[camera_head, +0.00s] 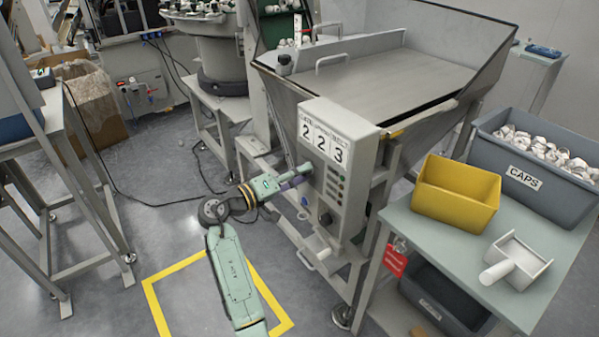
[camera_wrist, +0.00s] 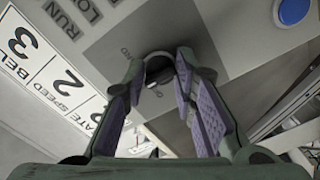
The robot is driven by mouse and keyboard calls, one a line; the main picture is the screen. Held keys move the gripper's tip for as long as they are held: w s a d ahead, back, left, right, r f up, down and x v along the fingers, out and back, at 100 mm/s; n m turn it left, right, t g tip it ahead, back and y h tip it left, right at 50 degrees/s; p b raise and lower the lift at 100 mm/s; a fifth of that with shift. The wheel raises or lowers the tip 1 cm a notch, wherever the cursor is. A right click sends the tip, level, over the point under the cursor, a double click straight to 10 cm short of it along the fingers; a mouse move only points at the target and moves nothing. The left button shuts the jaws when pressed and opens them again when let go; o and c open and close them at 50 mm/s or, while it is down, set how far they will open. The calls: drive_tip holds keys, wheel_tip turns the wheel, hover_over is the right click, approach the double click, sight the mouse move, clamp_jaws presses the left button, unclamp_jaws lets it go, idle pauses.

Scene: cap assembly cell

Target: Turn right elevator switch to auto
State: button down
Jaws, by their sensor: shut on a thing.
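The white control box (camera_head: 322,130) stands on the front of the hopper machine, with number panels reading 2, 2, 3. My gripper (camera_head: 303,172) reaches it from the left, at its face near the left edge. In the wrist view my gripper (camera_wrist: 160,68) has its fingertips on either side of a dark round switch knob (camera_wrist: 158,60), shut on it. The knob is hidden in the head view. A blue button (camera_wrist: 294,10) sits beside it on the panel.
Another black knob (camera_head: 326,218) sits lower on the box. A side table (camera_head: 425,235) at right holds a yellow bin (camera_head: 456,195), a grey CAPS bin (camera_head: 490,170) and a white scoop (camera_head: 517,262). A red tag (camera_head: 394,262) hangs by the table. Yellow tape (camera_head: 165,268) marks the floor.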

drive_tip(key=c, duration=1.3)
unclamp_jaws()
drive_tip(key=shift+c, duration=0.2)
drive_tip(key=v, duration=1.2)
